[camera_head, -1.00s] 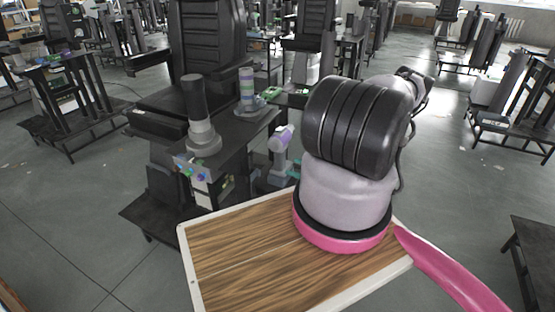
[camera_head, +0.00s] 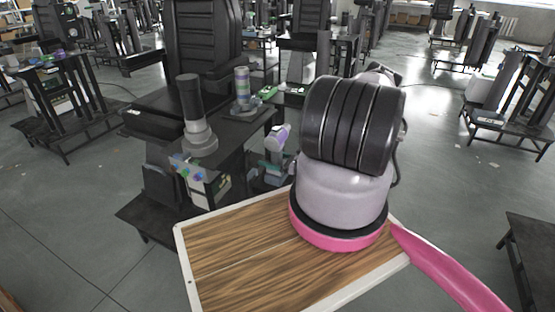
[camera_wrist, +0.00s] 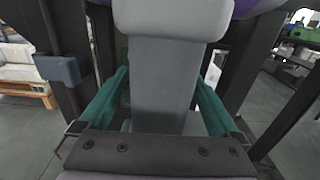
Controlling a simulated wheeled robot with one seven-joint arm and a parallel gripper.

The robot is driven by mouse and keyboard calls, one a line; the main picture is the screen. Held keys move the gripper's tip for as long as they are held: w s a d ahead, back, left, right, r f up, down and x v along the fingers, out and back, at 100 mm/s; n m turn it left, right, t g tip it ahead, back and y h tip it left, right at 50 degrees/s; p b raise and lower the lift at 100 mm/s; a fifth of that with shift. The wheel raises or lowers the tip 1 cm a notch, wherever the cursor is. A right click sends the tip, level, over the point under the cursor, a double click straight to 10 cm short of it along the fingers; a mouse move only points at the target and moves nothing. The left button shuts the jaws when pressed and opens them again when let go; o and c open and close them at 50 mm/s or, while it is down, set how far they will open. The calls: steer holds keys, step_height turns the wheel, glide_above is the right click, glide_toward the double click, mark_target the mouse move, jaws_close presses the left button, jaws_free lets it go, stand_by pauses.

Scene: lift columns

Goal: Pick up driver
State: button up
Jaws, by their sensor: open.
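The driver (camera_head: 277,138), with a purple and white top and a grey lower part, stands upright beside the dark column workstation in the head view. In the wrist view its grey handle (camera_wrist: 165,85) fills the middle, with purple at the top edge. My gripper (camera_wrist: 163,75) is open, with one teal finger on each side of the handle. Gaps show near the finger bases; I cannot tell whether the fingertips touch it. In the head view my gripper is small and mostly hidden behind my arm.
A workstation table (camera_head: 232,140) carries a dark cylinder on a grey base (camera_head: 198,120) and a striped stack (camera_head: 242,88). A dark low table (camera_head: 530,250) is at the right. Grey floor is open at the lower left.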

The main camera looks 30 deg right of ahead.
jaws_close()
steer(key=shift+r, duration=0.15)
